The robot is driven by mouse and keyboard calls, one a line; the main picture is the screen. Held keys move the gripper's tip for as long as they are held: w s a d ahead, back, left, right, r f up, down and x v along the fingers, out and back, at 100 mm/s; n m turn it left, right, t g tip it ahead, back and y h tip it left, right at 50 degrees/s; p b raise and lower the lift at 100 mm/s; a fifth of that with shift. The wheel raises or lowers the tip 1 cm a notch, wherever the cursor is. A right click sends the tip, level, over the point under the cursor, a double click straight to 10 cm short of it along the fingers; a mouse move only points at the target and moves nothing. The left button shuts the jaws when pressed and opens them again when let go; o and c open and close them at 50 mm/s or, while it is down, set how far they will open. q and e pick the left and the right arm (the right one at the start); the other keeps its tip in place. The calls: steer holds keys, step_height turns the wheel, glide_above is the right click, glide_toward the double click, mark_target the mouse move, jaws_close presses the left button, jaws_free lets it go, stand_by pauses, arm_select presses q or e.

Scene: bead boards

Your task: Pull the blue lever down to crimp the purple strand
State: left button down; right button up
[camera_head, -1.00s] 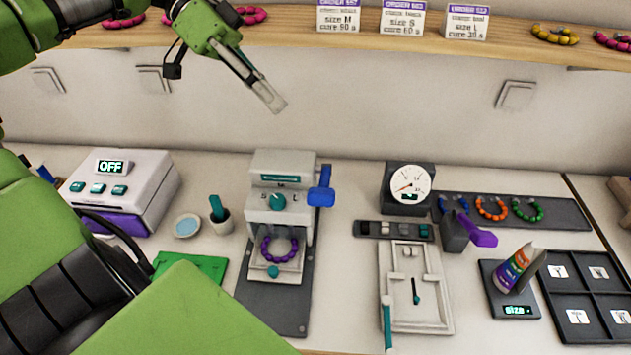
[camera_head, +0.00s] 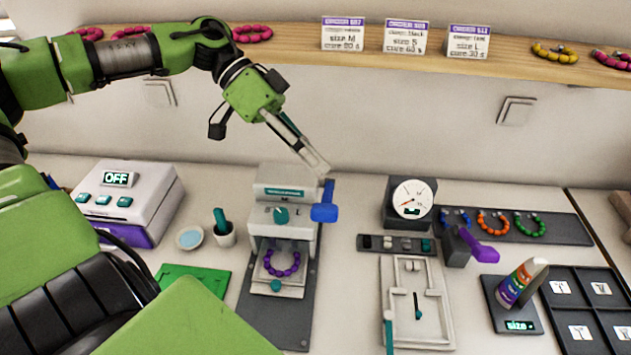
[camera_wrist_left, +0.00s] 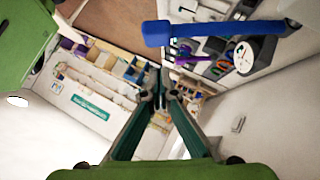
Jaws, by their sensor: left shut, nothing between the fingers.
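The blue lever (camera_head: 324,206) sticks up at the right side of the white crimp press (camera_head: 283,220). It also shows large near the top of the left wrist view (camera_wrist_left: 215,33). The purple strand (camera_head: 282,263) lies in a ring on the press's front tray, under the press head. My left gripper (camera_head: 318,165) is shut and empty, with its fingertips just above and behind the top of the lever in the head view. In the left wrist view its fingers (camera_wrist_left: 160,85) meet below the lever's image, apart from it. My right gripper is not in view.
To the right are a dial gauge (camera_head: 411,200), a purple-handled tool (camera_head: 478,248) and a glue bottle (camera_head: 522,283). A shelf (camera_head: 300,42) runs above.

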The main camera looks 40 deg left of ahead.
mark_target(332, 206)
arm_select(q)
steer(key=f, duration=0.1)
steer(key=s+d+f+p, duration=0.1)
steer(key=f, duration=0.1)
steer(key=shift+s+d+f+p, duration=0.2)
steer(key=shift+s+f+p, duration=0.1)
steer(key=shift+s+p, duration=0.1)
steer(key=shift+d+f, duration=0.1)
steer(key=shift+w, duration=0.1)
